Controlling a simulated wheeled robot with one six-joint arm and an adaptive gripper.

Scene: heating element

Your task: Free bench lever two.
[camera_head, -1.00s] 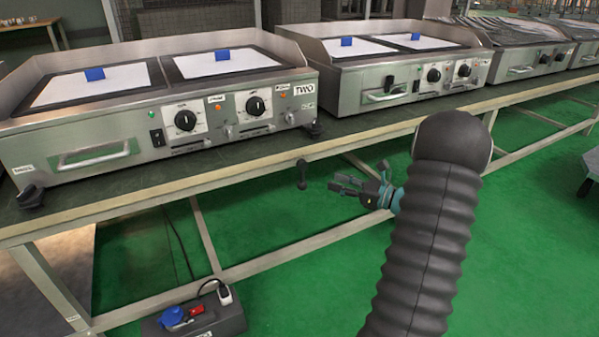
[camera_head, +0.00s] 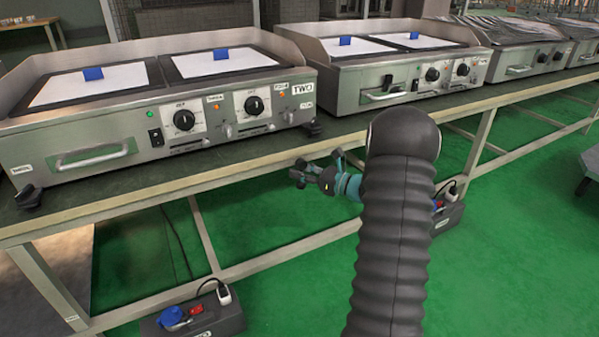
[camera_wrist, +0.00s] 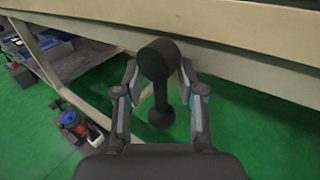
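The bench lever, a black bar with a rounded knob at each end, hangs at the front edge of the bench (camera_head: 230,176), below the griddle labelled TWO (camera_head: 303,90). In the wrist view the lever (camera_wrist: 159,85) stands upright in the middle. My gripper (camera_wrist: 159,75) is open, with one finger on each side of the lever's upper part and the thin shaft apart from both fingers. In the head view my gripper (camera_head: 318,170) is at the lever, and the fingers partly hide it.
The bench's pale front rail (camera_wrist: 240,40) runs close above my fingers. A power box (camera_head: 200,316) with a blue plug sits on the green floor at lower left. Another power box (camera_head: 447,212) stands behind my arm. Black knobbed pieces (camera_head: 28,197) sit at the bench's front edge.

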